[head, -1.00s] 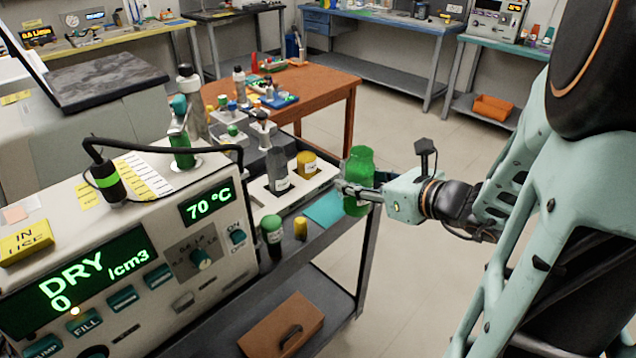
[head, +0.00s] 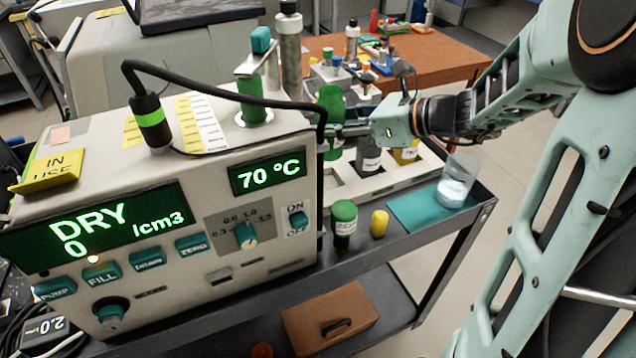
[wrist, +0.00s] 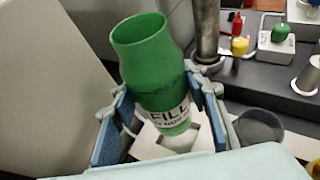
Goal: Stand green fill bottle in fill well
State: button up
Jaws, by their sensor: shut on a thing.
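The green fill bottle (head: 331,100) is an open-necked green bottle. It also shows in the wrist view (wrist: 152,62), with a white FILL label, leaning slightly in that picture. My gripper (head: 338,131) is shut on it, with one blue-padded finger on each side in the wrist view (wrist: 163,102). The bottle is over the left end of the white rack (head: 385,185). A square well (wrist: 182,140) shows beneath the bottle in the wrist view.
A beaker (head: 457,180) is on the teal mat (head: 412,212). A green-capped jar (head: 343,222) and small yellow jar (head: 379,223) stand in front. The machine (head: 215,225) is close left.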

jog(key=shift+w+a+f, duration=0.15)
jog(key=shift+a+f, duration=0.05)
jog(key=shift+a, duration=0.05)
notch_tip(320, 180, down, 10)
jog(key=b, duration=0.3)
jog(key=shift+r, duration=0.25)
jog(key=shift+f, duration=0.2)
jog(key=o, duration=1.1)
jog(key=shift+o, duration=0.3)
jog(key=shift+r, duration=0.15)
jog(key=shift+d+r, duration=0.15)
jog(key=p+v, duration=0.2)
jog(key=v, duration=0.9)
jog(key=shift+s+d+r, duration=0.15)
jog(key=shift+s+d, duration=0.05)
